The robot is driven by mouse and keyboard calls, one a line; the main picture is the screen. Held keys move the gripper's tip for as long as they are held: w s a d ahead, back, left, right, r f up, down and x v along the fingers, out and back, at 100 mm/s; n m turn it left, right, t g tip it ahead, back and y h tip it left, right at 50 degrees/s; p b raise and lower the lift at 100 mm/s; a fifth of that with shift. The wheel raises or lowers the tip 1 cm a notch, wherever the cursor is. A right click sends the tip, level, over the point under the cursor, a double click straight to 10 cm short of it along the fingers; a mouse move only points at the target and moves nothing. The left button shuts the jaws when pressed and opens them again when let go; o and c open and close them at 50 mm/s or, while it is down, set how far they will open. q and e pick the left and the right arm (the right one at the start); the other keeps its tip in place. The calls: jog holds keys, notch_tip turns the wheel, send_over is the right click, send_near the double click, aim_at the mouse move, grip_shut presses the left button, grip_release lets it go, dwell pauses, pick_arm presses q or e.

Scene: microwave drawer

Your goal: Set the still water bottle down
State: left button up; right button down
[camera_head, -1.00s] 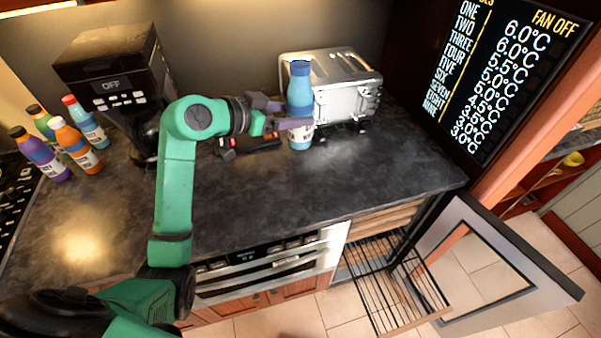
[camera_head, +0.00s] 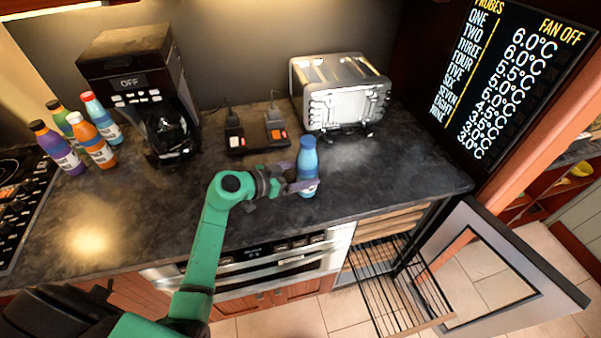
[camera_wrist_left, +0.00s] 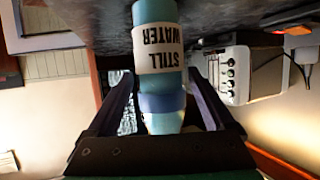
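The still water bottle (camera_head: 308,158) is blue with a white label and is upright over the front part of the dark counter (camera_head: 350,185). My left gripper (camera_head: 303,184) reaches it from the left, with its fingers at the label. In the left wrist view, which is upside down, the bottle (camera_wrist_left: 160,55) stands between the two fingers (camera_wrist_left: 160,88). My right gripper is not in view.
A coffee machine (camera_head: 140,90) and several coloured bottles (camera_head: 92,145) stand further left. An open door (camera_head: 490,275) and wire rack (camera_head: 395,285) stick out below.

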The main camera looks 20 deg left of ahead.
pick_arm(q)
jog(key=b+v, duration=0.1)
jog(key=v, duration=1.1)
